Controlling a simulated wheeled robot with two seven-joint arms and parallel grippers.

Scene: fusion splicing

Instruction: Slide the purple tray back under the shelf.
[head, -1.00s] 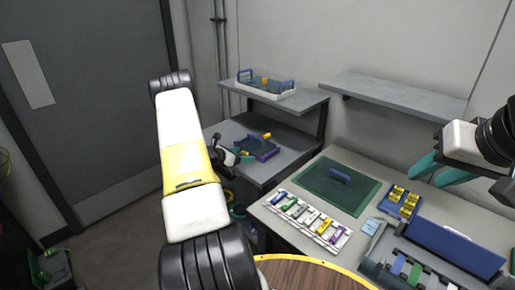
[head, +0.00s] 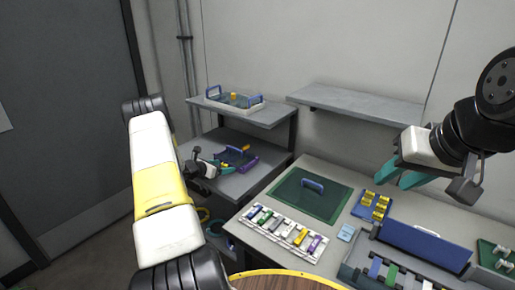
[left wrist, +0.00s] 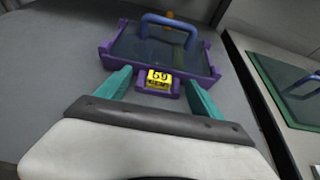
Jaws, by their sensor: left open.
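The purple tray (head: 246,166) lies on the lower grey shelf board, under the raised shelf at the back left. In the left wrist view the purple tray (left wrist: 205,72) has a dark floor, a blue handle and a purple front tab with a yellow label (left wrist: 159,80) reading 59. My left gripper (head: 216,163) is at the tray's near side. In the left wrist view its teal fingers (left wrist: 158,82) are open, one on each side of the labelled tab; I cannot tell whether they touch it. My right gripper (head: 390,178) is open and empty above the right-hand worktable.
The raised shelf (head: 270,117) carries a white tray with blue handles (head: 234,104). An empty shelf (head: 365,105) hangs to the right.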

